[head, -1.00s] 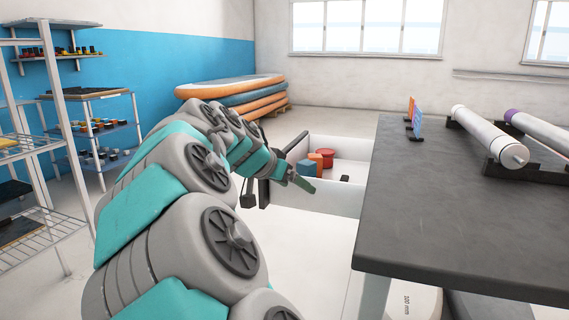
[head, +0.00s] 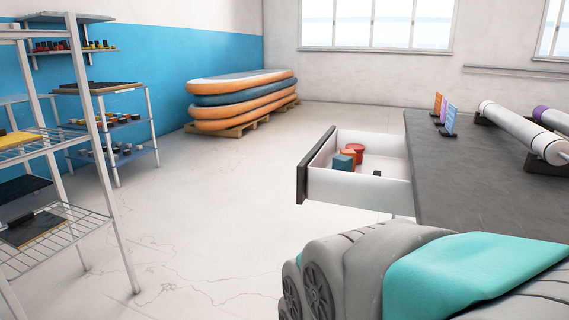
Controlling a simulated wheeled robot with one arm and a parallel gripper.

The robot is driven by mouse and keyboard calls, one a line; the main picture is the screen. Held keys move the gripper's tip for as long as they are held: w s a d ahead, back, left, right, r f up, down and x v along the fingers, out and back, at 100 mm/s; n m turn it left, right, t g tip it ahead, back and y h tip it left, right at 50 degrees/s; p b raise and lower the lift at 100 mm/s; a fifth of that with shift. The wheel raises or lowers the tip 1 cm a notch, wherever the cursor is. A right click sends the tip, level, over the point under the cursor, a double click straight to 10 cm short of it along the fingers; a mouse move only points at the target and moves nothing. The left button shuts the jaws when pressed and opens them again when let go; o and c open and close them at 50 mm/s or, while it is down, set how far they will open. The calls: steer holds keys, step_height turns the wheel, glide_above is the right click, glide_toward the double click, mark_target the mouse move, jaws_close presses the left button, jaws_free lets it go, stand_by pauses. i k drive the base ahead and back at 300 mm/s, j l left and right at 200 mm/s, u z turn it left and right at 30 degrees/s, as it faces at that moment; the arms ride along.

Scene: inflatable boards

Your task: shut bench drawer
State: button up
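The bench drawer (head: 355,187) is pulled out from the left side of the dark-topped bench (head: 480,190). It is white inside with a dark front panel (head: 317,165) facing left. It holds a blue block (head: 342,163), an orange piece behind it, a red round item (head: 355,148) and a small dark item. My arm crosses the bottom right of the head view, in front of the bench. My gripper is out of the picture, so its state does not show.
White rolls (head: 525,132) lie on dark cradles on the bench, near small coloured cards (head: 447,112). Stacked inflatable boards (head: 240,97) sit on a pallet at the back. Wire shelving (head: 60,235) stands at left. The floor left of the drawer is clear.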

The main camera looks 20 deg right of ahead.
mark_target(391, 193)
steer(key=i+j+z, duration=0.5)
steer(key=z, duration=0.15)
steer(key=i+j+z, duration=0.15)
steer(key=j+z, duration=0.15)
steer(key=j, duration=0.2)
steer(key=i+j+z, duration=0.1)
steer(key=i+z, duration=0.3)
steer(key=i, duration=0.35)
